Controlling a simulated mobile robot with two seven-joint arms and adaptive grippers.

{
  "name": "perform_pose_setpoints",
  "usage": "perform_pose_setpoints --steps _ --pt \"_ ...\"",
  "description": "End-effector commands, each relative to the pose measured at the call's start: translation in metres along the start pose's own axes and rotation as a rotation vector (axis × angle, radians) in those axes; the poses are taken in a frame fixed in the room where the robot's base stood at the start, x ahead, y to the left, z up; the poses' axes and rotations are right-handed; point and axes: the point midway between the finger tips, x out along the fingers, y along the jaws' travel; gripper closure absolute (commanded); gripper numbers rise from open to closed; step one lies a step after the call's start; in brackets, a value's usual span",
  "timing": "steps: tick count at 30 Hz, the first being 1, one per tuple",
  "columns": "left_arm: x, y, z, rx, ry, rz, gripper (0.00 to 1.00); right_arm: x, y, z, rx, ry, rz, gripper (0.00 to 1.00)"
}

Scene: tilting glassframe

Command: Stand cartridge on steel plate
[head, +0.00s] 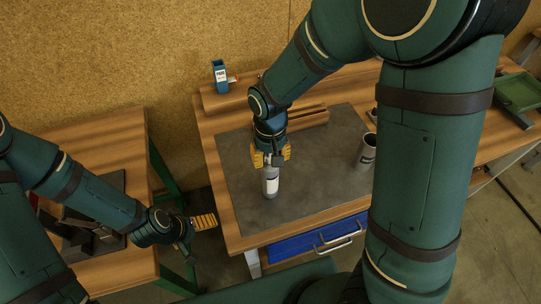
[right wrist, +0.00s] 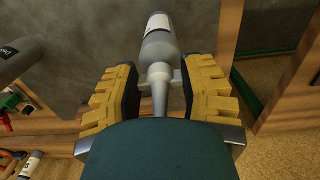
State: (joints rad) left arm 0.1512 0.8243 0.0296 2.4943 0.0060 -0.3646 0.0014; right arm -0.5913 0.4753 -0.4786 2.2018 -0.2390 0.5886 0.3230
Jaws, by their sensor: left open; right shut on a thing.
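The cartridge (head: 270,184) is a grey cylinder with a white label and a tapered nozzle. It is upright over the dark grey steel plate (head: 312,165) on the right-hand bench, near the plate's left part; I cannot tell whether its base touches. My right gripper (head: 270,157) is above it, shut on its nozzle end. In the right wrist view the cartridge's narrow neck (right wrist: 158,70) runs between the yellow fingers, its labelled body pointing away. My left gripper (head: 199,230) is open and empty, in the gap between the two benches.
A grey labelled container (head: 367,150) stands on the plate's right side. A blue box (head: 220,76) and wooden strips (head: 306,118) are at the back. Blue drawers (head: 318,238) lie below the front edge. Dark parts sit on the left bench (head: 115,130). The plate's front is clear.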

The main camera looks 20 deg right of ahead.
Motion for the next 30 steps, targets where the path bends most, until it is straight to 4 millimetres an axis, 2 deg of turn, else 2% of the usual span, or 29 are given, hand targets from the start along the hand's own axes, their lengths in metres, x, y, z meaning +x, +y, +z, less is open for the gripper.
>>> perform_pose_setpoints --steps 8,9,11,23,26,30 --pt "0.002 -0.001 0.0 0.0 0.0 0.0 0.08 0.003 0.0 0.0 -0.001 0.001 0.0 1.0" --pt "0.003 -0.001 0.0 0.0 0.0 0.0 0.08 0.003 0.0 0.0 -0.001 0.0 0.0 0.52" --pt "0.002 -0.001 0.0 0.0 0.0 0.0 0.08 0.002 0.0 0.0 -0.001 0.0 0.0 0.31" --pt "-0.002 0.001 0.0 0.0 0.0 0.0 0.08 -0.002 0.0 0.0 -0.001 0.0 0.0 0.31" --pt "-0.003 0.001 0.0 0.0 0.0 0.0 0.08 -0.014 -0.001 -0.001 -0.002 0.003 -0.002 0.31" --pt "-0.007 0.002 -0.001 0.0 0.0 0.001 0.08 -0.041 -0.001 -0.001 -0.002 0.005 -0.002 0.31"
